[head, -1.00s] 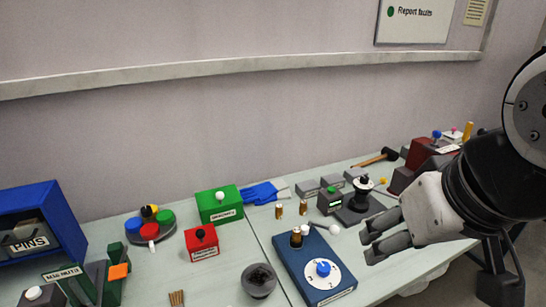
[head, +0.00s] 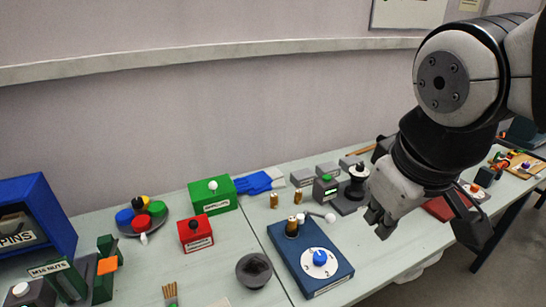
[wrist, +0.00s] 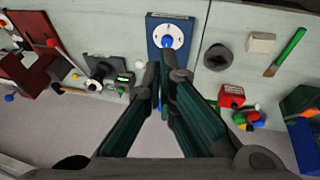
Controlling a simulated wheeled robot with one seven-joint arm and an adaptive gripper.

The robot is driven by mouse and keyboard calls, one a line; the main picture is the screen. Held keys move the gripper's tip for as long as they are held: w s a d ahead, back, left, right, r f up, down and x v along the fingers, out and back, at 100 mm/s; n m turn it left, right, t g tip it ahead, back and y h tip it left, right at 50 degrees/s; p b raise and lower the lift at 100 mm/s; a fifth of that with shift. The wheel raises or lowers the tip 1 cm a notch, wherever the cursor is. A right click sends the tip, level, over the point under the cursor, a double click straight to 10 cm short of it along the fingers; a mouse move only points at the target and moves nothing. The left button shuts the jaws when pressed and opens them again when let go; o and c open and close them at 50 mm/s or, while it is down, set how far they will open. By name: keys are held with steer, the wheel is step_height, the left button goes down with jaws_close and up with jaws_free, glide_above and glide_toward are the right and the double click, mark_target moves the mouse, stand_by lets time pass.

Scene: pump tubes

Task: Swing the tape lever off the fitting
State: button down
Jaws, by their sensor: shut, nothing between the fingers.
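A blue box (head: 333,276) with a white numbered dial (head: 312,262) and a blue knob (head: 320,258) stands mid-table. A brass fitting (head: 292,226) stands on its back part, with a short lever ending in a white ball (head: 330,218) beside it. I cannot tell for sure whether this is the tape lever. My gripper (head: 378,226) is shut and empty, above and to the right of the box, pointing down. In the wrist view my fingertips (wrist: 165,75) overlap the near part of the blue box (wrist: 154,24), hiding the fitting.
A grey device with a black knob (head: 358,174) stands right of the fitting. A red box (head: 196,232), a green box (head: 213,195) and a dark bowl (head: 254,269) lie to the left. Loose brass pieces (head: 274,201) stand behind the blue box.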

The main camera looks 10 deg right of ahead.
steer(key=w+a+f+n+h+b, duration=0.3)
steer(key=w+a+f+n, duration=0.1)
steer(key=w+f+n, duration=0.5)
steer(key=w+a+f+n+h+b, duration=0.2)
steer(key=w+a+f+n+b, duration=0.2)
steer(key=w+f+n, duration=0.6)
steer(key=w+n, duration=0.1)
steer(key=w, duration=0.1)
steer(key=shift+w+a+h, duration=0.3)
steer(key=shift+h, duration=0.1)
steer(key=b+x, duration=0.1)
steer(key=x, duration=0.8)
steer(key=shift+d+f+b, duration=0.1)
steer(key=shift+f+b, duration=0.1)
steer(key=shift+b, duration=0.1)
steer(key=d, duration=0.1)
steer(key=w+d, duration=0.1)
steer(key=f, duration=0.1)
steer(key=shift+w+d, duration=0.25)
steer(key=shift+d, duration=0.15)
steer(key=shift+w+d, duration=0.3)
steer(key=shift+d, duration=0.15)
